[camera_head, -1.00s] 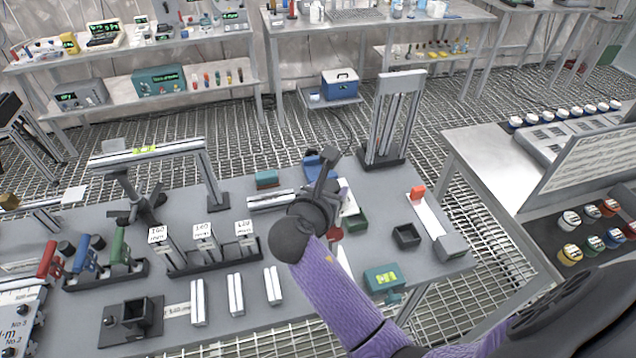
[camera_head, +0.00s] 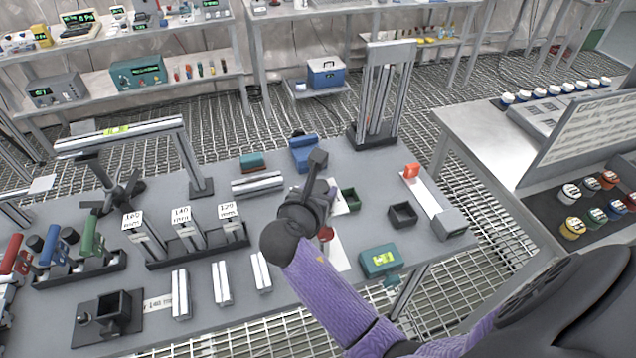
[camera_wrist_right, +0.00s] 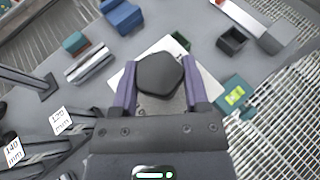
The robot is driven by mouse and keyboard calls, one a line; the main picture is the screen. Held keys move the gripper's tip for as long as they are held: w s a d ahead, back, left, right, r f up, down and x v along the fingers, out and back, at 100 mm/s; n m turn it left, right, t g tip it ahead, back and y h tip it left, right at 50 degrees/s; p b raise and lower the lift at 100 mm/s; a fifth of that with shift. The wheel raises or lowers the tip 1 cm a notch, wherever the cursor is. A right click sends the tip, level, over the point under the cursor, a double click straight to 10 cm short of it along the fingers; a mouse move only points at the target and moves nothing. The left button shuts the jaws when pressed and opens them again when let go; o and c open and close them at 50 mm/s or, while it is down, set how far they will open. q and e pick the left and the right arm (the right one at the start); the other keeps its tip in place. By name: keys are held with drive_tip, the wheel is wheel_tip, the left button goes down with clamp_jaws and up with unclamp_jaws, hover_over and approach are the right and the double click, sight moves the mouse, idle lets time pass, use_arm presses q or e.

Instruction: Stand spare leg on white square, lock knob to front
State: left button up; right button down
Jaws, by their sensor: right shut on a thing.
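My right gripper (camera_wrist_right: 158,92) is shut on a dark piece with a six-sided top (camera_wrist_right: 160,74), seen from above between the purple fingers in the right wrist view. It is probably the spare leg, but its lower part is hidden. In the head view my right gripper (camera_head: 312,195) and arm cover most of it. A red knob (camera_head: 326,233) shows just below the gripper. The white square (camera_head: 337,258) lies under and around the held piece, partly covered; its edge also shows in the right wrist view (camera_wrist_right: 209,87). Whether the piece touches it cannot be told. My left gripper is not in view.
Near the gripper stand a green tray (camera_head: 350,198), a black open box (camera_head: 402,215), a teal level (camera_head: 380,261) and a blue block (camera_head: 304,154). Leg profiles labelled 160, 140 and 120 mm (camera_head: 188,235) stand in a rack to the left.

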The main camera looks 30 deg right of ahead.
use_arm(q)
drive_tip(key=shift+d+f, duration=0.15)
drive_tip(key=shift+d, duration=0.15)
use_arm(e)
drive_tip(key=shift+f, duration=0.55)
unclamp_jaws()
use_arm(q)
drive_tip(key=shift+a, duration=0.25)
